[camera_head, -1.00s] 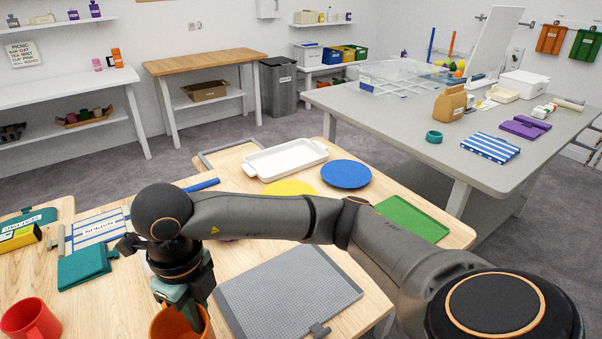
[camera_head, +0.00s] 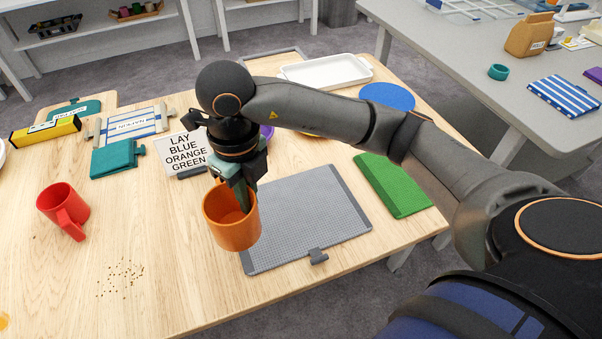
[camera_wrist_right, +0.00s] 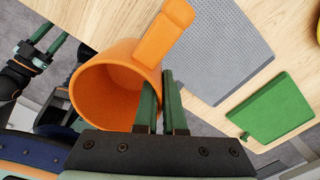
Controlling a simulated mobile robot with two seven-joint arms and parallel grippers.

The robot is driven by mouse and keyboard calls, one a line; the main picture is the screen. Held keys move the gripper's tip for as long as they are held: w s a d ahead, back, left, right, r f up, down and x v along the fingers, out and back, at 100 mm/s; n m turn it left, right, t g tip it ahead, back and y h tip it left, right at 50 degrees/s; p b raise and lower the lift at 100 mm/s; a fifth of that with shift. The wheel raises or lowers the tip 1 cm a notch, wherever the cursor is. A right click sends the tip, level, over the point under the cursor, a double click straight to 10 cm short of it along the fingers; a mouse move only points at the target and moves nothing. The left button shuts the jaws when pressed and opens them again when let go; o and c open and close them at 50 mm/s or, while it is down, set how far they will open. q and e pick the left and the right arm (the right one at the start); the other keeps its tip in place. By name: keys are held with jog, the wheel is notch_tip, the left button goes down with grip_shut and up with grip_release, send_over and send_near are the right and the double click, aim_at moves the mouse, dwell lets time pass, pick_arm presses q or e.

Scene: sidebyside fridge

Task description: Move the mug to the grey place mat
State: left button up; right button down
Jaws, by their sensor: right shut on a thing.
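My right gripper (camera_head: 240,190) is shut on the wall of an orange mug (camera_head: 232,228), one finger inside it and one outside. In the head view the mug overlaps the left edge of the grey place mat (camera_head: 310,215); I cannot tell its height above the table. The wrist view shows the mug (camera_wrist_right: 112,88) with its handle toward the top, beside the mat (camera_wrist_right: 225,45). A second mug, red (camera_head: 64,208), stands on the table at the left. My left gripper (camera_wrist_right: 48,45) shows only in the wrist view, its two fingers apart and empty.
A sign (camera_head: 187,153) reading "LAY BLUE ORANGE GREEN" stands behind the orange mug. A white tray (camera_head: 325,71) and blue plate (camera_head: 387,96) are farther back. Crumbs (camera_head: 122,278) lie at the front left.

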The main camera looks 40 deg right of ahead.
jog(key=w+d+f, duration=0.1)
jog(key=d+f, duration=0.2)
jog(key=d, duration=0.1)
jog(key=w+d+f, duration=0.2)
jog(key=d+f, duration=0.1)
jog(key=d, duration=0.1)
jog(key=w+d+f, duration=0.2)
jog(key=d+f, duration=0.1)
jog(key=shift+w+d+b, duration=0.1)
jog(key=shift+d+b, duration=0.25)
jog(key=shift+d, duration=0.05)
jog(key=shift+w+d+f, duration=0.1)
jog(key=shift+d+f, duration=0.05)
jog(key=shift+f, duration=0.8)
jog(key=shift+d+f, duration=0.1)
jog(key=shift+f, duration=0.85)
jog(key=shift+f, duration=0.25)
jog(key=c, duration=1)
grip_release()
jog(key=shift+r, duration=0.1)
